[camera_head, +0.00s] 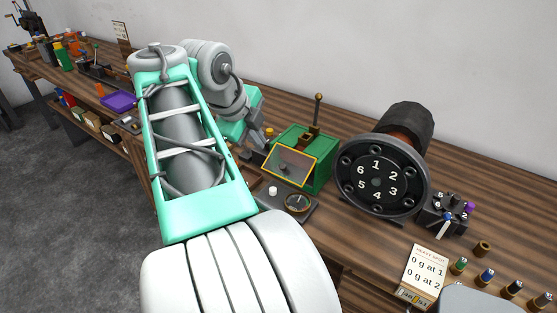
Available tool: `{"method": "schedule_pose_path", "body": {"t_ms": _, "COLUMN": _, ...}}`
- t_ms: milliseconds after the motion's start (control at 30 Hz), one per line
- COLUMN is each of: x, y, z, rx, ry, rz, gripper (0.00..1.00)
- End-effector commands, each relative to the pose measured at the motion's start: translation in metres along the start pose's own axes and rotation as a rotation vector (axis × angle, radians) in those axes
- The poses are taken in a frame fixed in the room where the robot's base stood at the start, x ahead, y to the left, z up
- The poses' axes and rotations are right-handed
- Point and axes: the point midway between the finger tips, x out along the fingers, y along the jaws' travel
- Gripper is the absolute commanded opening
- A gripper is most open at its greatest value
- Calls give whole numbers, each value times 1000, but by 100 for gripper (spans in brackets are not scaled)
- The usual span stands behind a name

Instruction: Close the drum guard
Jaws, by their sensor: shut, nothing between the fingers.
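A green box-shaped machine (318,172) stands on the bench right of my arm, with a brass-knobbed upright rod on top. A yellow-framed clear panel (290,166) slants across its front; it looks like the guard, and I cannot tell exactly how far open it is. My gripper (262,154) is small and partly hidden behind my arm, just left of the panel. It looks shut and empty; I cannot tell whether it touches the panel.
A large dark wheel (376,183) numbered 1 to 6 stands right of the green machine. A round gauge (298,202) lies in front. A small block with knobs (444,213), a card (426,268) and several small coloured pegs are farther right. A purple tray (117,102) is left.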

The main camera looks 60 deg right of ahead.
Motion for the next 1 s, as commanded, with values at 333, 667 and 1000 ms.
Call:
{"method": "schedule_pose_path", "body": {"t_ms": 333, "x": 45, "y": -6, "z": -12, "rx": 104, "ry": 24, "rz": 0, "gripper": 0}}
{"method": "schedule_pose_path", "body": {"t_ms": 667, "x": 113, "y": -7, "z": -12, "rx": 101, "ry": 21, "rz": 1, "gripper": 0}}
{"method": "schedule_pose_path", "body": {"t_ms": 1000, "x": 140, "y": -7, "z": -12, "rx": 99, "ry": 17, "rz": -2, "gripper": 0}}
